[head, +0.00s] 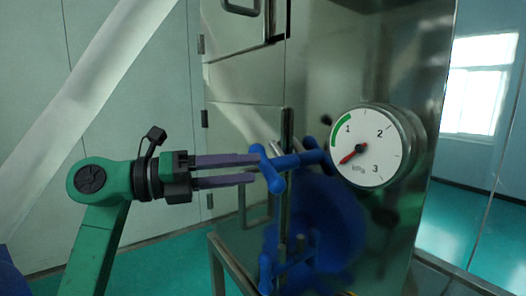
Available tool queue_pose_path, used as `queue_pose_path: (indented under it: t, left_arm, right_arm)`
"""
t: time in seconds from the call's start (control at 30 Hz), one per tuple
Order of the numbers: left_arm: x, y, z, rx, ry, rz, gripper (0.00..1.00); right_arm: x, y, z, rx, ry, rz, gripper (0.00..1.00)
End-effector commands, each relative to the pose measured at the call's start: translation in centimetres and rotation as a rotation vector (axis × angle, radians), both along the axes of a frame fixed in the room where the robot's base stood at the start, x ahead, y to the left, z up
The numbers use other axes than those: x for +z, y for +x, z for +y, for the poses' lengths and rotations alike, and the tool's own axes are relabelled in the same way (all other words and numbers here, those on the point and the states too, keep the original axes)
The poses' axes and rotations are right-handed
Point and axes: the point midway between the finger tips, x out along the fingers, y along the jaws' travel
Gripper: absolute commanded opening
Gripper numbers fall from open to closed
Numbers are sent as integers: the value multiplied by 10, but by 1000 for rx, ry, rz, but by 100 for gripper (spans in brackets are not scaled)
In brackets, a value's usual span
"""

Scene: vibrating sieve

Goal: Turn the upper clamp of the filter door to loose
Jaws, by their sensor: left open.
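The upper clamp (294,161) is a blue T-shaped handle on the front of the steel cabinet, left of the gauge. Its crossbar is tilted, top end to the left, and its stem points right. My left gripper (256,168) comes in from the left with two purple fingers, level and open. Its fingertips are at the clamp's crossbar; I cannot tell whether they touch it. A second blue clamp (268,272) is lower down, near the bottom edge. My right gripper is not in view.
A round pressure gauge (368,148) sits right of the upper clamp on the steel cabinet (330,60). A metal door handle (256,212) is just below my fingers. A metal frame (222,268) stands at the bottom. Green floor shows on both sides.

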Motion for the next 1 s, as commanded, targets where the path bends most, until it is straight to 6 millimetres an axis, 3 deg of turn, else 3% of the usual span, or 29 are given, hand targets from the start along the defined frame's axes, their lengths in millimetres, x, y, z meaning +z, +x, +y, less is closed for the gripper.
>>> queue_pose_path:
  t: [0.03, 0.2, 0.47, 0.5, 0.63, 0.67, 1.0]
  left_arm:
    - [6, 3, -11, -4, -3, 2, 58]
    - [2, 11, -34, -1, -2, 4, 58]
    - [0, 12, -39, 0, -2, 2, 58]
    - [0, 12, -39, 0, -2, 2, 54]
    - [0, 12, -38, 1, -1, 3, 5]
    - [0, 12, -38, 1, -1, 3, 0]
    - [-1, 12, -38, 0, 14, -16, 0]
  right_arm:
    - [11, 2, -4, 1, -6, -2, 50]
    - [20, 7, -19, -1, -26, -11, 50]
    - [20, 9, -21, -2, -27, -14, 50]
    - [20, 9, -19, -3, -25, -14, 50]
    - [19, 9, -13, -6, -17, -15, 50]
    - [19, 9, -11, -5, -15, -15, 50]
    - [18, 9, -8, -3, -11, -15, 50]
